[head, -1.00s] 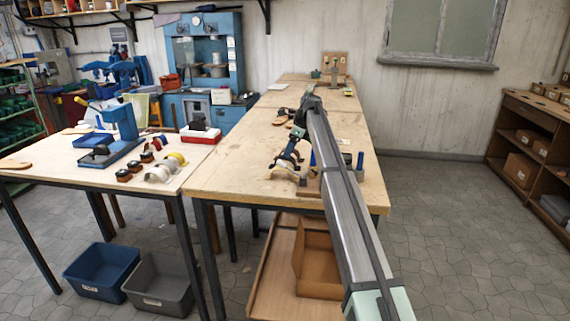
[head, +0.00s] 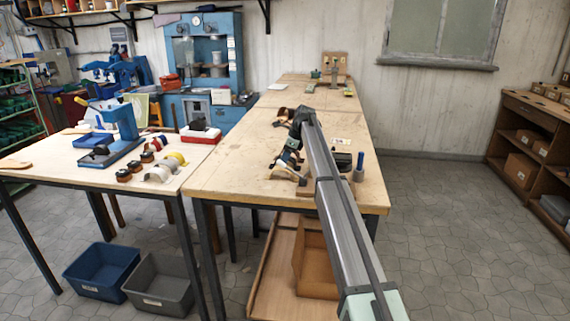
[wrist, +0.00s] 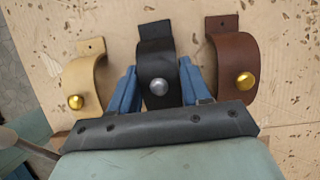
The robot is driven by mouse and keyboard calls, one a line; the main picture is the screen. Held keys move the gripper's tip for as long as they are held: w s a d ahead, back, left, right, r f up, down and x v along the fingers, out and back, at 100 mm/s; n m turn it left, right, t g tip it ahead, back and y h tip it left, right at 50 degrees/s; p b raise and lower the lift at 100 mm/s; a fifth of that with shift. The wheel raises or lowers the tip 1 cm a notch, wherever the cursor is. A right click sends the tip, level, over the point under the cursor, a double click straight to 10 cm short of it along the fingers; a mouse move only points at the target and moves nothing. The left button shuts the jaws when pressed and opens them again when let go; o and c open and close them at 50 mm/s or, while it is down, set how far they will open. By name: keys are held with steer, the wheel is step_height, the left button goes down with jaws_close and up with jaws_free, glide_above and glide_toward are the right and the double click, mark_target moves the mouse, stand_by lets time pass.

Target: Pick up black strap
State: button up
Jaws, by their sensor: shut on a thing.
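The black strap (wrist: 155,65) is a curved band with a silver stud, in the middle of the wrist view. My gripper (wrist: 158,72) has its blue fingers on both sides of the black strap and is shut on it. A tan strap (wrist: 86,78) with a brass stud lies to the left. A brown strap (wrist: 232,62) with a brass stud lies to the right. All are over the wooden bench top. In the head view my gripper (head: 283,164) is low at the bench, and the black strap is hard to make out there.
The long wooden bench (head: 235,165) has bare room left of my gripper. A blue cylinder (head: 359,170) stands to the right of my arm. A side table (head: 60,155) at left holds a blue press and several small parts. Bins (head: 102,268) stand on the floor.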

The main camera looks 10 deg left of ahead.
steer(key=c, duration=0.5)
steer(key=shift+o, duration=0.2)
step_height(320, 180, up, 18)
step_height(320, 180, down, 18)
steer(key=shift+r, duration=0.1)
stand_by(0.7)
